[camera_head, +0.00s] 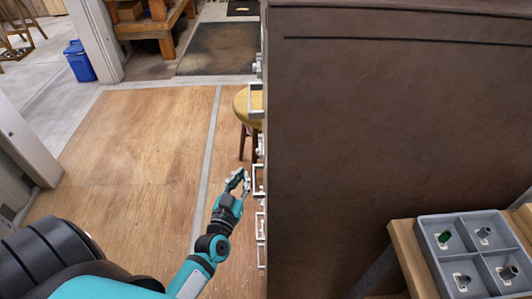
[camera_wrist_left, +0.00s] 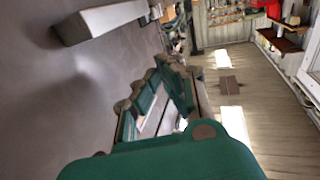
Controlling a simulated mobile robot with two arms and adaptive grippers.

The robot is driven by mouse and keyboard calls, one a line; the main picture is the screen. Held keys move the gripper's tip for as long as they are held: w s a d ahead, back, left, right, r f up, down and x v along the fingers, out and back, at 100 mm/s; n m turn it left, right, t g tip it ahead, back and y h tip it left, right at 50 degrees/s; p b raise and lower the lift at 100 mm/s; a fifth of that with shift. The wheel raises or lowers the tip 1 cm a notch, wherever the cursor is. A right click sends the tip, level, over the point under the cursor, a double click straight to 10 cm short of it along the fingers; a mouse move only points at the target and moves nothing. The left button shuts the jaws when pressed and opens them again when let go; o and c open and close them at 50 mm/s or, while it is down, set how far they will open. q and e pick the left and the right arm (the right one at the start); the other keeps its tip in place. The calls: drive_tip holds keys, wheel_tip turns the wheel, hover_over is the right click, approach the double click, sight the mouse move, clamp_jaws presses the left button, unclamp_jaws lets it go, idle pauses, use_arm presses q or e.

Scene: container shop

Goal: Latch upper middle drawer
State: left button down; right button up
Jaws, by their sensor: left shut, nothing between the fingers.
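The large brown cabinet (camera_head: 400,110) shows its side in the head view. Its drawer front is seen edge-on, with pale handles (camera_head: 259,180) sticking out to the left, so I cannot tell how far any drawer is shut. My left gripper (camera_head: 237,177) is beside these handles, in front of the drawer face. Its fingers are shut with nothing between them. In the left wrist view, the left gripper (camera_wrist_left: 166,72) lies close along a grey drawer face (camera_wrist_left: 50,95). A pale handle bar (camera_wrist_left: 103,21) is above it there. I cannot tell whether the fingers touch the face. My right gripper is not in view.
A round wooden stool (camera_head: 243,108) stands by the cabinet front beyond my gripper. A grey divided tray (camera_head: 428,221) with small parts sits on a wooden surface at right. A blue bin (camera_head: 79,62) is far left. The wooden floor (camera_head: 140,140) left of my arm is clear.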

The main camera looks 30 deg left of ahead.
use_arm(q)
drive_tip(key=f+b+x, duration=0.1)
drive_tip(key=f+x, duration=0.2)
drive_tip(key=x, duration=0.9)
drive_tip(key=shift+w, duration=0.45)
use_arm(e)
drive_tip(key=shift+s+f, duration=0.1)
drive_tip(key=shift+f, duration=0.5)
use_arm(q)
drive_tip(key=shift+a, duration=0.1)
drive_tip(key=shift+w+a+b, duration=0.3)
drive_tip(key=shift+w+a, duration=0.2)
drive_tip(key=shift+w, duration=0.3)
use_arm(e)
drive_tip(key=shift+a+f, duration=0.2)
use_arm(q)
drive_tip(key=shift+r, duration=0.1)
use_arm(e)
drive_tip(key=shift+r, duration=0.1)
